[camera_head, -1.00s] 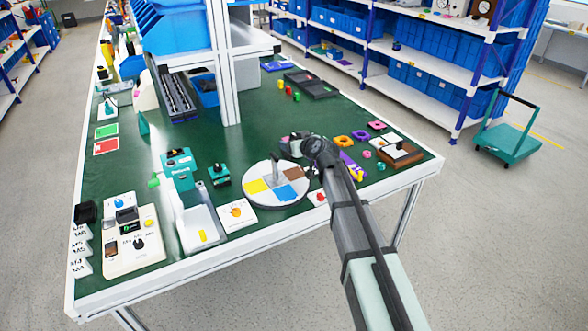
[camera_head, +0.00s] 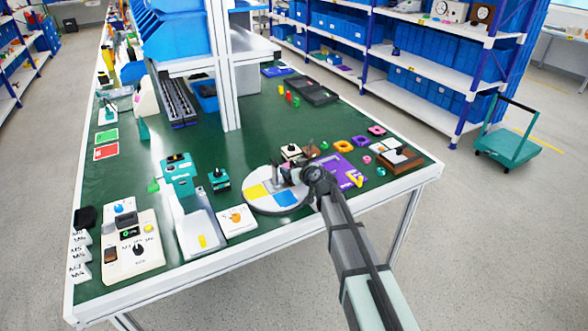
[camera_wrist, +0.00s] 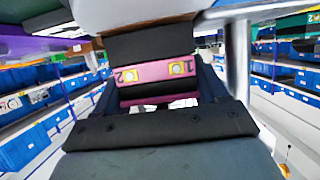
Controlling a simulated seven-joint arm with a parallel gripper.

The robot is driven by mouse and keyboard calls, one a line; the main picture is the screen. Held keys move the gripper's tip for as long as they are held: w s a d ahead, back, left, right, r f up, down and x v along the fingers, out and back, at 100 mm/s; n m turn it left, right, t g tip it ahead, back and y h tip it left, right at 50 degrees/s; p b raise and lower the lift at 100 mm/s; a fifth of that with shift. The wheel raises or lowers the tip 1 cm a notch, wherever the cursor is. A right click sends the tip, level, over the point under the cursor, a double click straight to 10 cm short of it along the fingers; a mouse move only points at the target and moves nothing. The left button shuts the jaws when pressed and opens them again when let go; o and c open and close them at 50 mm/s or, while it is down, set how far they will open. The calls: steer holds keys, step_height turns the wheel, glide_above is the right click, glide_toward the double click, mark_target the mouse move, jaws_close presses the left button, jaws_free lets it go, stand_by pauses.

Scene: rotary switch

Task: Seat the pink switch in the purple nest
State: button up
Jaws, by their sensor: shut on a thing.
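In the wrist view a pink switch (camera_wrist: 157,72) with a light 1 and 2 on its face sits between the dark jaws of my gripper (camera_wrist: 155,90), which are shut on it. In the head view my gripper (camera_head: 282,174) is over the far side of the round turntable, and the switch in it is too small to make out. A larger purple panel (camera_head: 342,165) lies right of my gripper. I cannot tell which of these is the nest.
The round turntable (camera_head: 257,204) has yellow, blue and white sectors.

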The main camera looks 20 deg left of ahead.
steer(key=shift+f, duration=0.2)
steer(key=o, duration=1.2)
steer(key=shift+c, duration=0.2)
steer(key=v, duration=1.3)
steer(key=shift+s+d, duration=0.25)
steer(key=shift+s, duration=0.2)
